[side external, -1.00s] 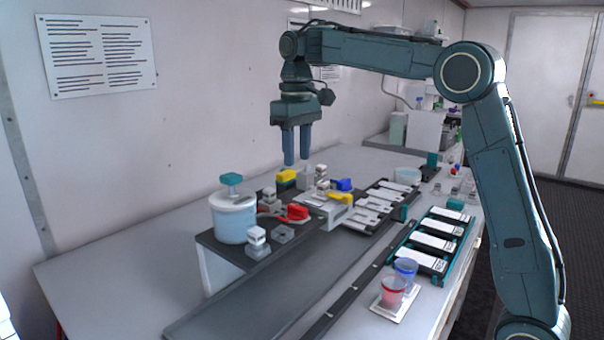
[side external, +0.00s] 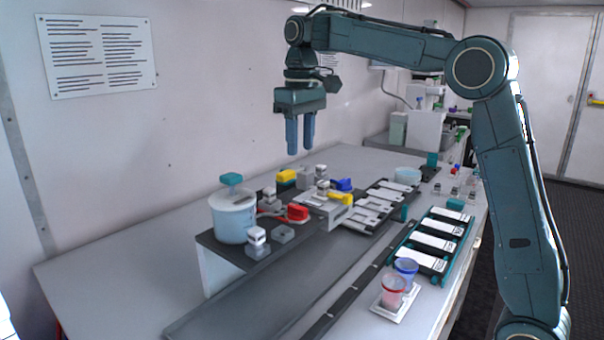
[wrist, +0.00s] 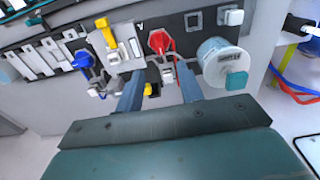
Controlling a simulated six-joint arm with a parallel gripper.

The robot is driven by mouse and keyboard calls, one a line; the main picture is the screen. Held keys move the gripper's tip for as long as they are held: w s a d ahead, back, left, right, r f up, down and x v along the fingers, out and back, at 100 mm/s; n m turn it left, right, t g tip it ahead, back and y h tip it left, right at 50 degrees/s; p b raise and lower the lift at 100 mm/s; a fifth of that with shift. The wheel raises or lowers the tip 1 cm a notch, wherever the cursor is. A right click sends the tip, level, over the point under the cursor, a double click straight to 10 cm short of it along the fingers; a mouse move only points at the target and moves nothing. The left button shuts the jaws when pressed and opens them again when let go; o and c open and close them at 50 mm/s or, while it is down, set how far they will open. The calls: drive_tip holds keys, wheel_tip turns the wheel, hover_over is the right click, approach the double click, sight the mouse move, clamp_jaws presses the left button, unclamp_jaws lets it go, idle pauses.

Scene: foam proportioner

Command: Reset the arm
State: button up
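My gripper (side external: 301,136) hangs fingers-down above the proportioner station, well clear of everything below it. Its two blue fingers are apart with nothing between them. In the wrist view my gripper (wrist: 160,92) also shows two separated fingers, with the red-handled valve (wrist: 160,42) and a yellow block (wrist: 150,89) far beyond them. The station has a white tub (side external: 233,215) with a teal-topped knob, a red handle (side external: 297,212), a yellow block (side external: 286,176), a yellow lever (side external: 340,198) and a blue handle (side external: 341,184).
A rack of white-labelled slides (side external: 437,242) lies at the right. A slotted dark tray (side external: 372,205) lies behind. The bare table (side external: 110,265) is free at left.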

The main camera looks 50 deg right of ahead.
drive_tip(key=s+a+t, duration=0.3)
drive_tip(key=s, duration=1.1)
drive_tip(key=s+a+f+t, duration=0.1)
drive_tip(key=s+f+t, duration=0.1)
drive_tip(key=s+f, duration=0.8)
drive_tip(key=s, duration=0.3)
drive_tip(key=shift+s+a+f, duration=0.2)
drive_tip(key=shift+a+f, duration=0.15)
drive_tip(key=shift+f, duration=0.05)
